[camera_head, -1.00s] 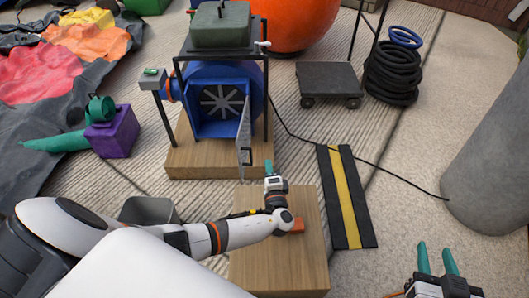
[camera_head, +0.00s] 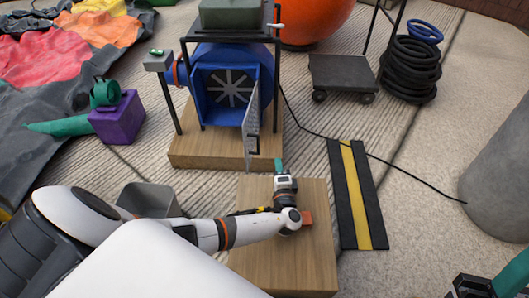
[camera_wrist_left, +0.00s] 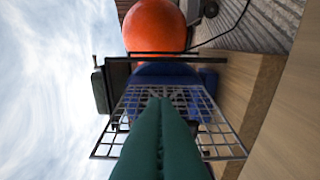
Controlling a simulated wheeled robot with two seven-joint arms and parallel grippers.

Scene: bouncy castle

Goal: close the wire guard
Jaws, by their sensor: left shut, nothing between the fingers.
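The wire guard (camera_head: 251,120) is a grey mesh panel hinged at the right side of the blue blower (camera_head: 228,85). It stands open, swung out toward me and seen nearly edge-on in the head view. My left gripper (camera_head: 279,165) is shut and empty, just right of and below the guard's lower outer corner. In the left wrist view the green fingers (camera_wrist_left: 158,110) are together in front of the guard's mesh (camera_wrist_left: 212,105), covering its middle; contact cannot be told. My right gripper (camera_head: 505,279) is cut off at the lower right corner, with its opening unclear.
A wooden box (camera_head: 270,262) stands under my left forearm, with an orange-red block (camera_head: 307,218) on it. A grey bin (camera_head: 148,198) is left of it. A cable (camera_head: 405,168) crosses a black-and-yellow ramp (camera_head: 355,195). A cart (camera_head: 343,73) stands behind.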

